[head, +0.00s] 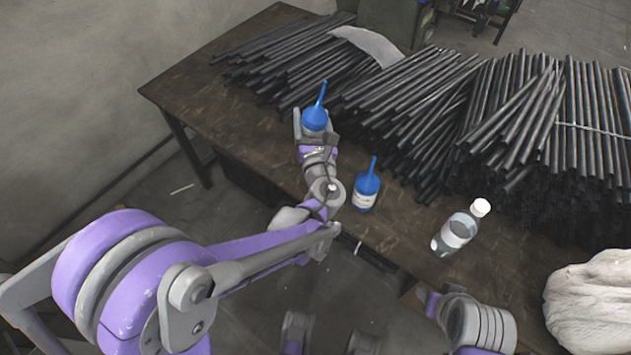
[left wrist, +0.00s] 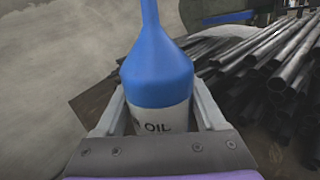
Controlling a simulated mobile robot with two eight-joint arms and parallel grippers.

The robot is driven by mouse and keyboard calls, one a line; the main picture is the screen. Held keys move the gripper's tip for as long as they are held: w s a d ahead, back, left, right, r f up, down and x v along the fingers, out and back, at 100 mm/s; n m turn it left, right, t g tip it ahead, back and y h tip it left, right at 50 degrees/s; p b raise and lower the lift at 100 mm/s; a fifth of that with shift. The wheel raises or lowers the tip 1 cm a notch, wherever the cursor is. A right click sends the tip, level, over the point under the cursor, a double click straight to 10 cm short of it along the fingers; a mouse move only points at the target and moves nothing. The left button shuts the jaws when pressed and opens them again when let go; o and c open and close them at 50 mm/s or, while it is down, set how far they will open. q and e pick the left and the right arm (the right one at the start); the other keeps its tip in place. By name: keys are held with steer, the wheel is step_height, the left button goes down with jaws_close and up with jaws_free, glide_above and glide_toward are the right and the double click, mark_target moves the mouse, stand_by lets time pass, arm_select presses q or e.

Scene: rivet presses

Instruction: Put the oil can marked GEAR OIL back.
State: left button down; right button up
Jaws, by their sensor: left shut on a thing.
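My left gripper (head: 314,127) is shut on a blue-topped oil can (head: 315,118) with a thin spout, near the table's left part. In the left wrist view, the held can (left wrist: 156,75) stands upright between the two fingers (left wrist: 162,118). Its white label reads OIL; the word before it is mostly hidden. A second blue oil can (head: 366,190) stands on the table near the front edge, to the right of my left arm; its label is too small to read.
The brown table (head: 205,95) carries piles of dark metal rods (head: 410,110) along its back and right. A pale cloth (head: 590,300) lies at the right. The table's left end is bare.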

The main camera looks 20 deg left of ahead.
arm_select(q)
step_height(320, 180, down, 2)
steer(key=n+b, duration=0.2)
steer(key=shift+d+f+n+y+b, duration=0.1)
steer(key=shift+f+n+y+b, duration=0.2)
steer(key=shift+b, duration=0.1)
step_height(320, 180, down, 10)
steer(key=b, duration=0.3)
steer(key=shift+w+r, duration=0.15)
steer(key=shift+r, duration=0.05)
arm_select(e)
step_height(320, 180, down, 9)
steer(key=shift+w, duration=0.25)
arm_select(q)
steer(key=shift+f, duration=0.1)
arm_select(e)
steer(key=shift+f, duration=0.15)
